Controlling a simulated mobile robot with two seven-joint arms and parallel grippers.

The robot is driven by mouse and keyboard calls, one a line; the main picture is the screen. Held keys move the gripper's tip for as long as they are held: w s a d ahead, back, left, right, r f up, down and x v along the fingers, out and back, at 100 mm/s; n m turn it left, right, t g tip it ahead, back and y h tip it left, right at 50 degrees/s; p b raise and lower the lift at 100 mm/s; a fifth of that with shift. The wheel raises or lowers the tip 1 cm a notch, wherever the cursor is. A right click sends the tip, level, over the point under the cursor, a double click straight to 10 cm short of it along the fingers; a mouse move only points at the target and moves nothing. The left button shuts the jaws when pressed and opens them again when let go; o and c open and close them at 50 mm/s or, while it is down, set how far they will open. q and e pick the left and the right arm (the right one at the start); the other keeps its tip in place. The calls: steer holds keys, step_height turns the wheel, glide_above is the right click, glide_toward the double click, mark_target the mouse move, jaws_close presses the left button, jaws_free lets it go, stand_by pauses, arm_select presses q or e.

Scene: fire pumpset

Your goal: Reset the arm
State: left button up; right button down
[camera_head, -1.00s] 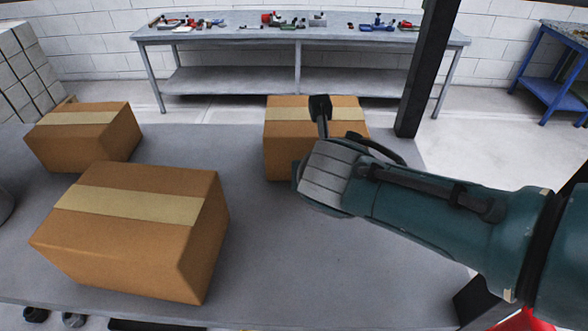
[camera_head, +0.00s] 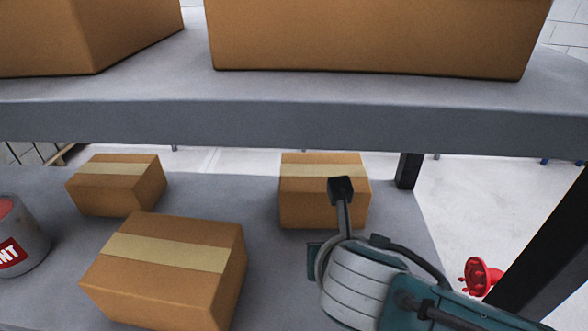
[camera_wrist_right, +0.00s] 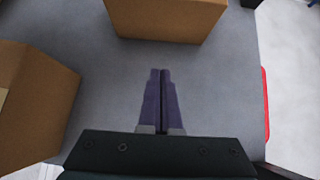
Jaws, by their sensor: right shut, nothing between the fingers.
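My right arm (camera_head: 372,285) comes in from the lower right of the head view, over the lower shelf (camera_head: 262,268). Its fingers are hard to make out there. In the right wrist view my right gripper (camera_wrist_right: 160,74) points forward over the grey shelf, its two purple fingers shut together with nothing between them. A cardboard box (camera_wrist_right: 165,18) lies ahead of the fingertips, apart from them. Another box (camera_wrist_right: 35,105) is to their left. My left gripper is not in view.
An upper shelf (camera_head: 300,120) with large boxes (camera_head: 370,35) crosses above the lower shelf. Boxes stand at the back left (camera_head: 115,185), front left (camera_head: 165,270) and back middle (camera_head: 325,190). A paint can (camera_head: 22,240), a red valve wheel (camera_head: 480,277) and dark posts (camera_head: 408,170) flank the shelf.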

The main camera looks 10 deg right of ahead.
steer(key=s+d+r+m+g+p, duration=0.1)
steer(key=s+r+m+p, duration=0.1)
steer(key=s+r+m, duration=0.3)
steer(key=s+d+r+m+g+y+p, duration=0.1)
steer(key=s+d+r+m+g+p, duration=0.1)
steer(key=s+r+m, duration=0.4)
steer(key=s+d+r+m+g+y+p, duration=0.1)
steer(key=s+r+m, duration=0.4)
steer(key=s+m, duration=0.7)
steer(key=d+m+g+p, duration=0.1)
steer(key=m, duration=0.7)
steer(key=shift+s+r, duration=0.15)
steer(key=shift+s, duration=0.2)
